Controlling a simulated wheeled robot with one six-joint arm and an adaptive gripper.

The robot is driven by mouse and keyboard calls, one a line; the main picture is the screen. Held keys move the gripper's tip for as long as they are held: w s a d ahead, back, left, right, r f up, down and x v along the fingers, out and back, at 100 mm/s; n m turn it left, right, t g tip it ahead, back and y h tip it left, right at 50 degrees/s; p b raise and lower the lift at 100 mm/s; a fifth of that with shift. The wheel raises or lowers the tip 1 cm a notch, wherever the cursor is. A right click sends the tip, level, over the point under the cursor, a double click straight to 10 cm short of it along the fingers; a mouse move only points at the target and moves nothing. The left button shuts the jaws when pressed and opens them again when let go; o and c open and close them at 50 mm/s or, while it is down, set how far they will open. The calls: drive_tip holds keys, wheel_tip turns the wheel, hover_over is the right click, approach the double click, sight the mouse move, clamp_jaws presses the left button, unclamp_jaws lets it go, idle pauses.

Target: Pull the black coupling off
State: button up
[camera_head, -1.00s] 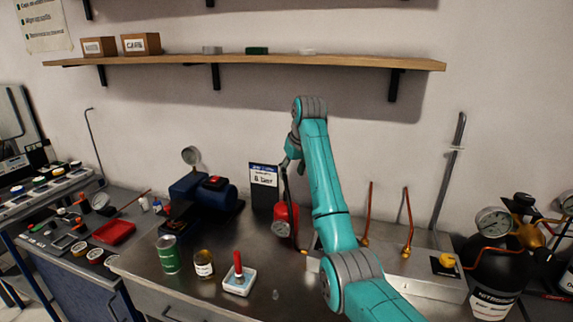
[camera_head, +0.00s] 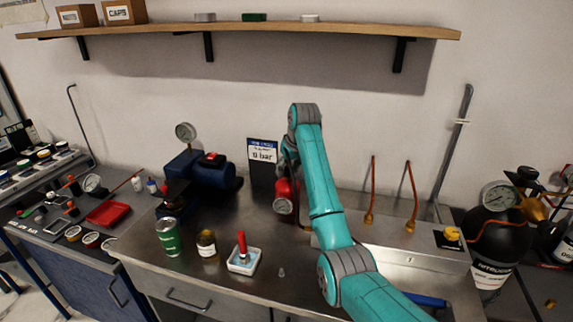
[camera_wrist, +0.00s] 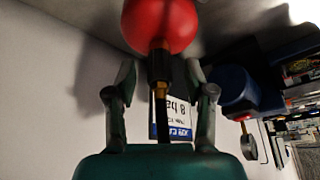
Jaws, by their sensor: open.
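A red rounded vessel (camera_head: 285,188) with a dial gauge (camera_head: 283,206) stands at the back of the steel bench, left of my arm. In the wrist view the red vessel (camera_wrist: 160,22) fills the top middle. The black coupling (camera_wrist: 159,64) sits against it, with a brass fitting (camera_wrist: 162,89) and a dark hose or stem running on from it. My gripper (camera_wrist: 160,70) is open, with one finger on each side of the coupling and visible gaps on both sides. In the head view my arm mostly hides the gripper and the coupling.
A blue pump (camera_head: 208,172) and an "8 bar" sign (camera_head: 262,151) stand at the left and behind. A green can (camera_head: 168,237), a jar (camera_head: 207,243) and a red-handled tool in a white tray (camera_head: 243,260) stand in front. Copper tubes (camera_head: 372,190) rise at right.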

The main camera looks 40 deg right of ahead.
clamp_jaws()
idle(0.4)
drive_tip(key=shift+r, duration=0.25)
drive_tip(key=shift+r, duration=2.4)
